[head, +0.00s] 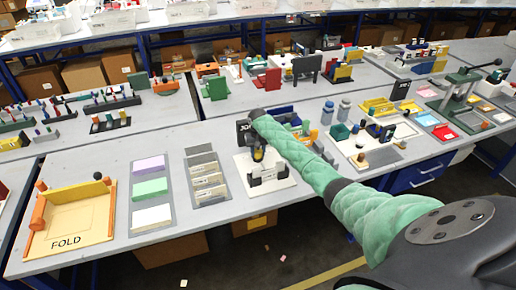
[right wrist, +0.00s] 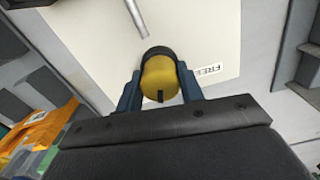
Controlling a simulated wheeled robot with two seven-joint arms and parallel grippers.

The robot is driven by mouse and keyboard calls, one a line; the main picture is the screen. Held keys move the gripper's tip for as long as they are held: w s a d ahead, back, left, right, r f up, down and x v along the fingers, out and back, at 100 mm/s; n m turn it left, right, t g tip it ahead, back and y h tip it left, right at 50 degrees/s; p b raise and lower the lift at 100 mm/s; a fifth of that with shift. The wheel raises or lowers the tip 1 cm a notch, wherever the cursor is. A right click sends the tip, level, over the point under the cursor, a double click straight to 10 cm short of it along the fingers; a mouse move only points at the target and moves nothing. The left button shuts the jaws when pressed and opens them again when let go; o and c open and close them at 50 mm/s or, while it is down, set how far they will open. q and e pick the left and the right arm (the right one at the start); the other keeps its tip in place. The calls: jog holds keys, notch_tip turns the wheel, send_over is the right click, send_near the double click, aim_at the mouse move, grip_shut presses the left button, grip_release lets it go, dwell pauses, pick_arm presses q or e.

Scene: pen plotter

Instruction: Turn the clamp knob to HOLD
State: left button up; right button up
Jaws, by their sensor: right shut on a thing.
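The clamp knob (right wrist: 160,76) is yellow with a dark collar and a short dark mark on the side nearest my gripper in the right wrist view. My right gripper (right wrist: 158,88) is shut on it, one dark finger on each side. The upside-down word FREE (right wrist: 209,69) is printed on the white plate just right of the knob. No HOLD label can be read. In the head view my right gripper (head: 258,152) reaches down over the small device on its white base plate (head: 287,183), and my arm hides part of it. My left gripper is not in view.
A grey metal rod (right wrist: 136,18) stands close beyond the knob. In the head view, a grey tray of cards (head: 205,178) stands left of the device, and a wooden FOLD tray (head: 70,225) lies farther left. Bottles and a white board with parts (head: 375,150) lie to the right.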

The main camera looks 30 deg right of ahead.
jog(key=m+p, duration=0.2)
jog(key=m, duration=0.1)
jog(key=shift+w+r, duration=0.1)
jog(key=shift+r, duration=0.2)
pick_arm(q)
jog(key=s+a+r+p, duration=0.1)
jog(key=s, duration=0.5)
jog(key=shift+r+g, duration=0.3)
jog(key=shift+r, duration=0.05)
pick_arm(e)
jog(key=shift+f+m, duration=0.1)
jog(key=shift+m, duration=0.9)
pick_arm(q)
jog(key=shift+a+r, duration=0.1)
jog(key=shift+p, duration=0.3)
pick_arm(e)
jog(key=o, duration=1)
jog(key=shift+f, duration=0.1)
